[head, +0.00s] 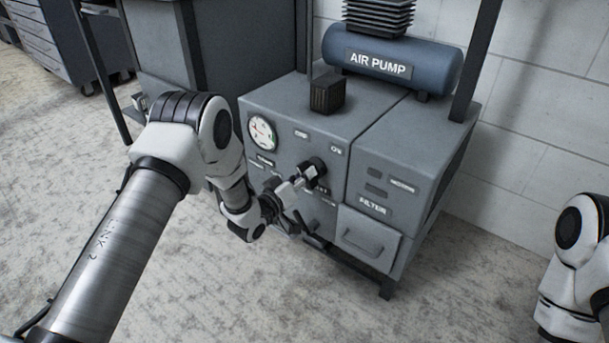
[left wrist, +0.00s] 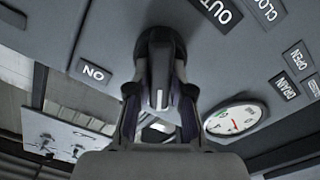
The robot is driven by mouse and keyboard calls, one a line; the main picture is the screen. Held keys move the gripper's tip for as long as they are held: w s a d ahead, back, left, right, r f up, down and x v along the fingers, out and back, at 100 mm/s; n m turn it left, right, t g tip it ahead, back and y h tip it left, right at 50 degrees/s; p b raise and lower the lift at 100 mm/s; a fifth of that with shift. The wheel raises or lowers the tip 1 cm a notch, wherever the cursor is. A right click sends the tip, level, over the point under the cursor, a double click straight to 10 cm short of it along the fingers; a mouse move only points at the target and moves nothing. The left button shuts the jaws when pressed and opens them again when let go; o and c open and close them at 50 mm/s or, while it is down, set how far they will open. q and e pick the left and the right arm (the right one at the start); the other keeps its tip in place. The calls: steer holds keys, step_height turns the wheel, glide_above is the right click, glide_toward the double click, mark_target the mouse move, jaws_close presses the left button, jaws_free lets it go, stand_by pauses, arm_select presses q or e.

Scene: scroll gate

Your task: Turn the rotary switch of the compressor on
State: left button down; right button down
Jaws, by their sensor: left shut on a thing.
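The compressor is a grey cabinet (head: 400,150) with a blue tank labelled AIR PUMP (head: 392,62) on top. Its rotary switch (head: 316,168) is a dark round knob on the front panel. My left gripper (head: 303,180) reaches the panel from the left and is shut on this switch. In the left wrist view the knob (left wrist: 160,75) sits between the two fingers of my left gripper (left wrist: 160,108), with a light mark on its ridge. An ON label (left wrist: 93,72) is on the panel to the left of the knob. My right gripper is out of view.
A round pressure gauge (head: 262,133) is on the panel, left of the switch. A drawer with a handle (head: 368,238) is below the FILTER label. A dark box (head: 327,93) stands on the cabinet. A white block wall (head: 540,140) is behind. The floor in front is clear.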

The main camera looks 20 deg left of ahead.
arm_select(q)
steer(key=shift+m, duration=0.3)
steer(key=m+p, duration=0.2)
steer(key=shift+r+m, duration=0.15)
steer(key=shift+m, duration=0.15)
steer(key=m+p, duration=0.2)
steer(key=m, duration=0.1)
steer(key=shift+s+d+m, duration=0.1)
steer(key=shift+m, duration=0.2)
steer(key=m+p, duration=0.1)
steer(key=m, duration=0.2)
steer(key=shift+d+p, duration=0.1)
steer(key=shift+p, duration=0.25)
steer(key=shift+m+p, duration=0.65)
steer(key=shift+m, duration=1.25)
steer(key=shift+f, duration=0.2)
steer(key=c, duration=1)
jaws_free()
steer(key=shift+c, duration=0.2)
